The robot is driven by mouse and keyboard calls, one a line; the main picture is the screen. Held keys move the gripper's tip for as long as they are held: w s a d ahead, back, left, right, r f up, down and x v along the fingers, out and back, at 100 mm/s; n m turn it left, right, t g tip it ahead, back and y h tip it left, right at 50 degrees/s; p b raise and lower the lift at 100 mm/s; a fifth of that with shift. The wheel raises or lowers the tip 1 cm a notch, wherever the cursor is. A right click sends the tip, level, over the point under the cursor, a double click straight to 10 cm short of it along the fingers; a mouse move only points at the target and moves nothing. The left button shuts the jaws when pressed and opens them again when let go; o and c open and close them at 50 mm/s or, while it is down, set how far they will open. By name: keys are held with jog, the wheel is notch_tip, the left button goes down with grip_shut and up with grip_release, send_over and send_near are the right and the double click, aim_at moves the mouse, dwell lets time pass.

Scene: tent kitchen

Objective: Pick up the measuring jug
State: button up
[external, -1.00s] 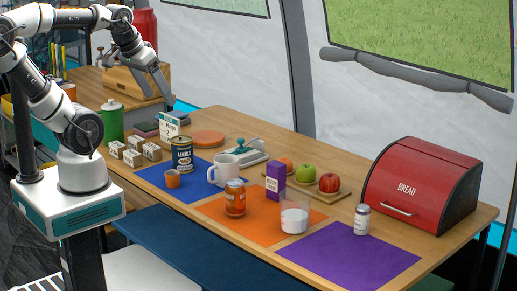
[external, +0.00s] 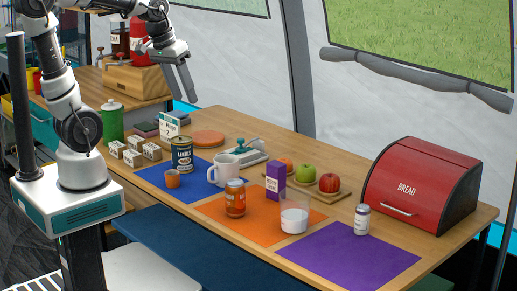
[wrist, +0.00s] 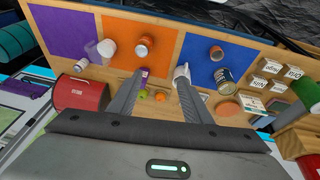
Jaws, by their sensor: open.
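The likely measuring jug (external: 294,217) is a clear vessel with white contents, upright near the table's front, between the orange and purple mats. In the wrist view the jug (wrist: 105,48) is at upper left, seen from above. A white mug with a handle (external: 223,171) stands apart from it, by the blue mat. My gripper (external: 185,95) is open and empty, high above the table's far left part, well away from the jug. In the wrist view its two fingers (wrist: 160,84) are spread, and the jug is outside them to the left.
Close to the jug are an orange jar (external: 235,198), a purple carton (external: 276,181) and a white bottle (external: 362,219). A fruit board (external: 318,192) lies behind and a red bread box (external: 421,187) stands at right. The purple mat (external: 348,258) is mostly clear.

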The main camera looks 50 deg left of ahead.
jog(key=w+d+f+m+g, duration=0.1)
jog(key=w+d+f+g, duration=0.15)
jog(key=w+d, duration=0.85)
jog(key=m+g+y+b, duration=0.1)
jog(key=m, duration=0.2)
send_over(307, 205)
notch_tip(307, 205, down, 13)
notch_tip(307, 205, down, 11)
jog(key=b, duration=0.2)
jog(key=shift+w+a+r+b, duration=0.1)
jog(key=shift+a+r+b, duration=0.05)
jog(key=shift+b, duration=0.15)
jog(key=shift+s+f+b, duration=0.2)
jog(key=shift+f+b, duration=0.15)
jog(key=shift+f, duration=1.2)
jog(key=shift+s+f+b, duration=0.2)
jog(key=shift+f+b, duration=0.15)
jog(key=shift+f, duration=1.15)
jog(key=shift+s, duration=0.1)
grip_shut()
